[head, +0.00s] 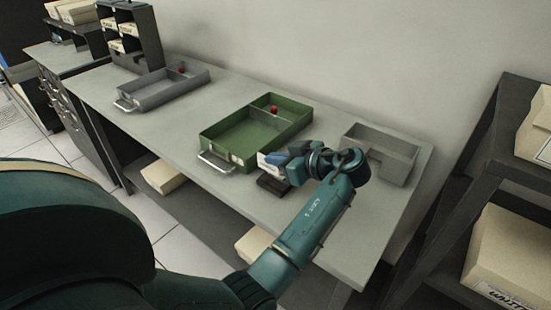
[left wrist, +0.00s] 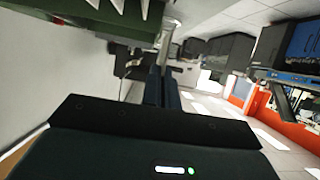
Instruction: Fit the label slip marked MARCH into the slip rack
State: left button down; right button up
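My left gripper (head: 268,162) is just right of the green drawer tray's front corner, low over the table. Its two fingers (left wrist: 162,92) stand close together in the left wrist view, with only a thin gap. A pale patch shows at its tip in the head view; I cannot tell whether it is a slip or part of the gripper. A small dark block (head: 272,184), perhaps the slip rack, sits on the table just below the gripper, partly covered. I cannot read MARCH anywhere. My right gripper is not in view.
The green tray (head: 208,136) with a red knob stands left of the gripper; its edge also shows in the left wrist view (left wrist: 130,32). A grey tray (head: 150,101) lies further left. A grey divided bin (head: 396,146) stands right. A dark shelf (head: 482,160) stands beyond the table's right end.

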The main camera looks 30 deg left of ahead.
aim_at(277, 172)
pick_arm(q)
jog(key=shift+f, duration=0.15)
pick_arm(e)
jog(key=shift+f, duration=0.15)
pick_arm(q)
jog(key=shift+f+b, duration=0.3)
jog(key=shift+f, duration=0.05)
jog(key=shift+f+b, duration=0.45)
jog(key=shift+f, duration=0.6)
jog(key=shift+f+b, duration=0.5)
jog(key=shift+b, duration=0.05)
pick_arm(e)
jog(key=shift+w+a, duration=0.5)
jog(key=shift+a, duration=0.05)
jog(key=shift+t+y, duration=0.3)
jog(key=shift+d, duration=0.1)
pick_arm(q)
jog(key=shift+d, duration=0.15)
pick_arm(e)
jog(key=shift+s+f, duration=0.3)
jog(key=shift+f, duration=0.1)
